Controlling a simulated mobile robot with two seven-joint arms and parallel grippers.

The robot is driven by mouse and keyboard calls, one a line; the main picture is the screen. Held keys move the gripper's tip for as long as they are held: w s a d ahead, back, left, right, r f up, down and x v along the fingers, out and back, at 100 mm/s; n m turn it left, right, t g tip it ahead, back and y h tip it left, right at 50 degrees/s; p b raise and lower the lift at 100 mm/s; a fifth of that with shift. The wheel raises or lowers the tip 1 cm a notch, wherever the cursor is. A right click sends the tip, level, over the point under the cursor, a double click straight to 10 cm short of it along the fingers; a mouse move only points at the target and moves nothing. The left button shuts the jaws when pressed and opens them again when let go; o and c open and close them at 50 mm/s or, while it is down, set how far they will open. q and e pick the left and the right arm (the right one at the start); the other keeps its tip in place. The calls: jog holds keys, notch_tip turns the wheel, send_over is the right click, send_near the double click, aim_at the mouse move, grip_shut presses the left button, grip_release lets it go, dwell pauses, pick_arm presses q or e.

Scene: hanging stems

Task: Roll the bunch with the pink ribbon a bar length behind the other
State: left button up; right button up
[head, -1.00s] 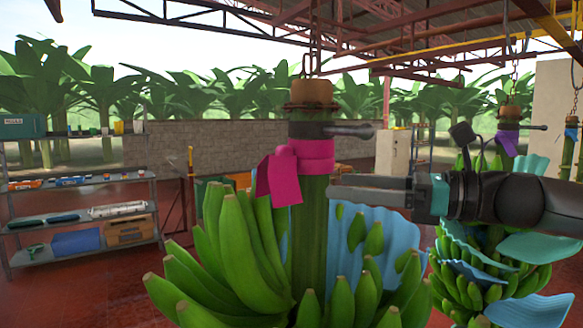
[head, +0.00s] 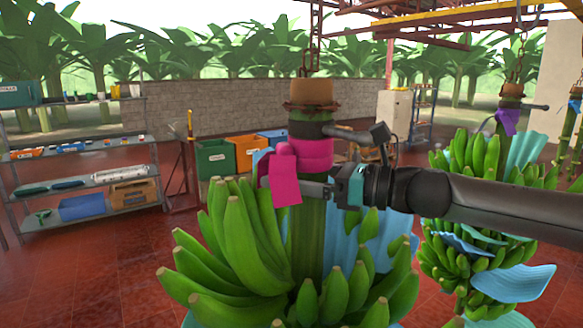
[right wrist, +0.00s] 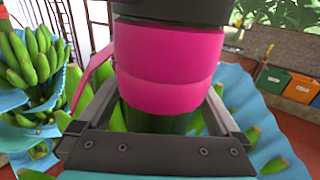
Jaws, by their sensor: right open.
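The bunch with the pink ribbon (head: 285,170) hangs upright from a chain in the middle of the head view. Its green bananas (head: 240,235) spread below the stem, with blue sheeting behind them. My right gripper (head: 306,187) comes in from the right at the stem, just below the ribbon band. In the right wrist view its two fingers (right wrist: 160,118) stand apart on either side of the stem below the pink band (right wrist: 165,65). The other bunch (head: 490,205), with a purple ribbon (head: 507,122), hangs at the right, partly behind my right arm. My left gripper is out of view.
A shelf rack (head: 85,180) with tools and boxes stands at the left. Green, orange and blue bins (head: 215,158) stand behind the pink-ribbon bunch, before a block wall (head: 230,105). The red floor at front left is clear. Overhead are rails and trusses (head: 430,25).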

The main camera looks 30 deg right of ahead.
grip_shut()
dwell(0.8)
